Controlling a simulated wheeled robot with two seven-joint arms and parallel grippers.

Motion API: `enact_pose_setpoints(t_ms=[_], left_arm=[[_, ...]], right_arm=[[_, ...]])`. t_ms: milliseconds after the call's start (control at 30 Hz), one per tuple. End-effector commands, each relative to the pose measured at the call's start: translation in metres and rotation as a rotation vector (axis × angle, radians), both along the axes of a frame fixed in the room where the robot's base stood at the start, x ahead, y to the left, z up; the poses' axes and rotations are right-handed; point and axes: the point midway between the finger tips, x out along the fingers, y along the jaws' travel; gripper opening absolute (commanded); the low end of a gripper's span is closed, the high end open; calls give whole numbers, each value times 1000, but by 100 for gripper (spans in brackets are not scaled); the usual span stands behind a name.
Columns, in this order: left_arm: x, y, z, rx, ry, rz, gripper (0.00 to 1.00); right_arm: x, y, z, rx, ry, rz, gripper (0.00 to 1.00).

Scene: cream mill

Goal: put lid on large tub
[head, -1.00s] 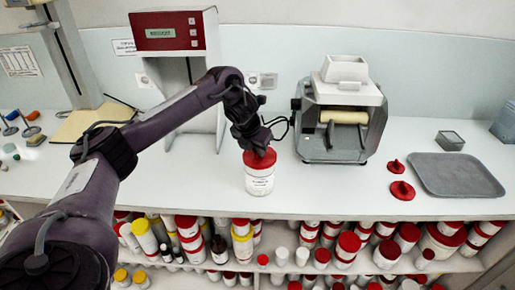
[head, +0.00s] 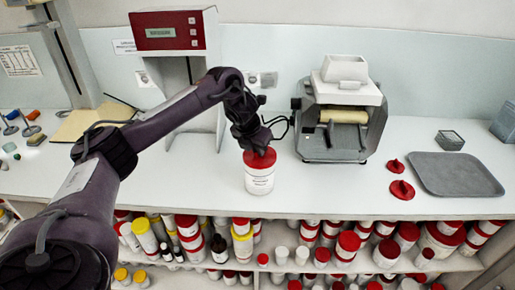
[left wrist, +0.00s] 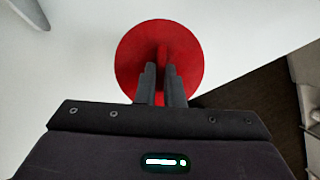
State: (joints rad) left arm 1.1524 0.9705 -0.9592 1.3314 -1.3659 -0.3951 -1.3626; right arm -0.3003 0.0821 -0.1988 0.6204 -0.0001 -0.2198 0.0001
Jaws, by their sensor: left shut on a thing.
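The large tub (head: 259,181) is white with a printed label and stands upright on the bench near its front edge. A round red lid (head: 260,160) sits at the tub's top; whether it is fully seated I cannot tell. My left gripper (head: 257,148) is directly above the tub and shut on the lid's raised grip. In the left wrist view the red lid (left wrist: 160,50) shows as a disc, with both fingers of the left gripper (left wrist: 161,72) closed on its ridge. The tub is hidden under the lid there. My right gripper is not in view.
The grey mill (head: 340,125) stands to the right of the tub. Two more red lids, a small one (head: 396,166) and a larger one (head: 402,190), lie beside a grey tray (head: 455,174). Shelves below hold many tubs. Bench around the tub is clear.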

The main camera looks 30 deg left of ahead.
Motion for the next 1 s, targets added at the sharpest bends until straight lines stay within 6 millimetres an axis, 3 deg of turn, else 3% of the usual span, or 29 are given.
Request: enact_pose_setpoints(t_ms=[1000], left_arm=[[0,0,-7,0,0,0,0]], right_arm=[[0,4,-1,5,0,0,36]])
